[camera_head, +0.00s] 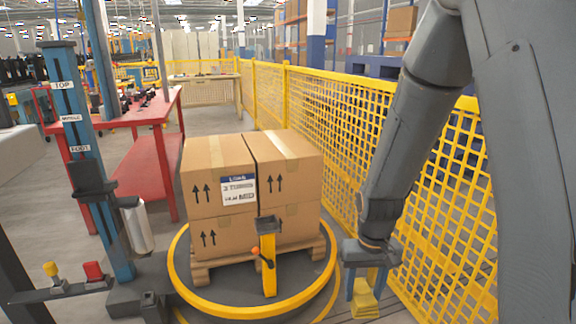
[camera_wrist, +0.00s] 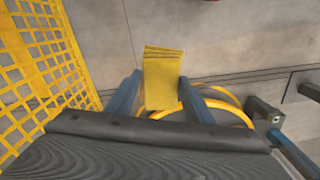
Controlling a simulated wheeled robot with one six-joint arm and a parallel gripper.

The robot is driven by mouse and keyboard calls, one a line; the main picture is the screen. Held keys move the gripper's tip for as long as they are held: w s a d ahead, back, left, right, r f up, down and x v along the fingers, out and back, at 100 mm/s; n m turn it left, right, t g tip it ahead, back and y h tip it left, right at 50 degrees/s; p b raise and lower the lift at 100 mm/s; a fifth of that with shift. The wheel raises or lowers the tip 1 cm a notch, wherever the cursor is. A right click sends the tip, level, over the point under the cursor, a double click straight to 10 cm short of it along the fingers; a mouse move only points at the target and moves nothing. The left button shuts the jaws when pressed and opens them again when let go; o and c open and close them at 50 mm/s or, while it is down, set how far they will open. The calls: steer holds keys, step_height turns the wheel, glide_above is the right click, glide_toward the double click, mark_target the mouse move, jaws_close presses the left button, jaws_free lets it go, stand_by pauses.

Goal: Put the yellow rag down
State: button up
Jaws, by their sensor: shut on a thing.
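The yellow rag (camera_head: 365,302) hangs from my gripper (camera_head: 368,284), low at the right of the turntable in the head view. In the wrist view the rag (camera_wrist: 162,80) is a folded yellow piece between the two blue fingers of my gripper (camera_wrist: 162,98). The fingers are shut on it. In the wrist view grey floor (camera_wrist: 225,40) shows beyond the rag. I cannot tell how high the rag is above the floor.
Boxes (camera_head: 222,170) stand on a pallet on the turntable with a yellow rim (camera_head: 250,314). A yellow mesh fence (camera_head: 440,240) runs along the right. A blue column (camera_head: 85,150) and a red bench (camera_head: 150,165) stand left. A holder arm (camera_head: 60,292) carries yellow and red items.

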mark_target(364, 297)
steer(key=shift+s+r+p, duration=0.3)
steer(key=shift+r+p, duration=0.45)
steer(key=shift+p, duration=0.8)
steer(key=shift+s+r+p, duration=0.25)
steer(key=shift+r+p, duration=0.5)
steer(key=shift+p, duration=0.75)
steer(key=s+r+p, duration=0.1)
steer(key=p, duration=0.5)
steer(key=shift+s+r, duration=0.1)
steer(key=shift+r, duration=0.2)
